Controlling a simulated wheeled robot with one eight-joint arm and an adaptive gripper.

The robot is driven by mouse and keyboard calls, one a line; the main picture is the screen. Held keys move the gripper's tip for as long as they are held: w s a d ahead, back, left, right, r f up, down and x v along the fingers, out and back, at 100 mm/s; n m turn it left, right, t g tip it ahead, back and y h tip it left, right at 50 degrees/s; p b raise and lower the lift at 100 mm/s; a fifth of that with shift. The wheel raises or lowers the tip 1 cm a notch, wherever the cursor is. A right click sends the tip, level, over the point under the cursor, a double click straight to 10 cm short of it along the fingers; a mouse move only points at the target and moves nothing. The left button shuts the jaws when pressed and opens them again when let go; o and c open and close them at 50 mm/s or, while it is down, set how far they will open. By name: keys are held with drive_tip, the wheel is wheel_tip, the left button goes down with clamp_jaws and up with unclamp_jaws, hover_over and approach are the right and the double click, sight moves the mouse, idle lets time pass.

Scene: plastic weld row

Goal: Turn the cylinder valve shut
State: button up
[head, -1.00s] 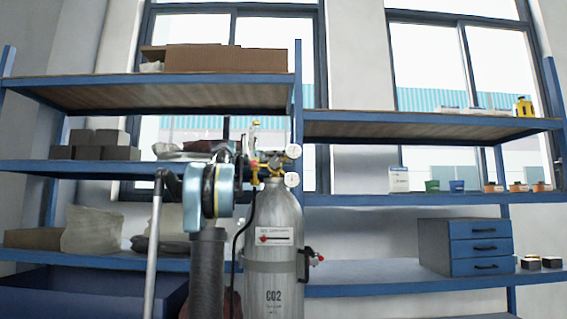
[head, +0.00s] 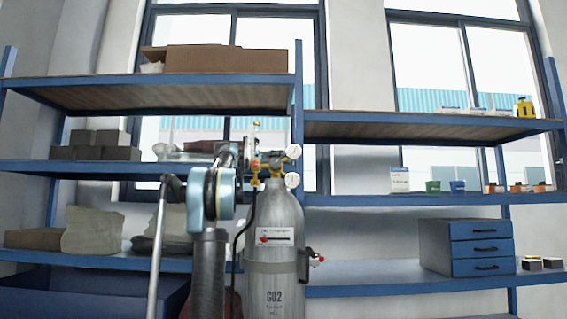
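The grey CO2 cylinder (head: 272,215) stands upright in front of the shelves, with a label and a strap around it. The brass valve (head: 256,168) with two round gauges (head: 293,151) is at its top. My arm's blue and grey joint is just left of the valve. My gripper (head: 250,152) appears as a small dark shape at the valve's left side, mostly hidden by my arm and the fittings. Its fingers cannot be made out, nor whether they touch the valve. The valve's handwheel is not clearly visible.
Blue shelves (head: 400,199) stand behind the cylinder, holding boxes, bags and small pots. A blue drawer unit (head: 480,247) sits on the lower right shelf. A black hose (head: 240,235) hangs beside the cylinder.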

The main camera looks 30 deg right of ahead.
wheel_tip(320, 180, up, 10)
idle(1.0)
drive_tip(key=shift+w+f, duration=0.1)
idle(0.4)
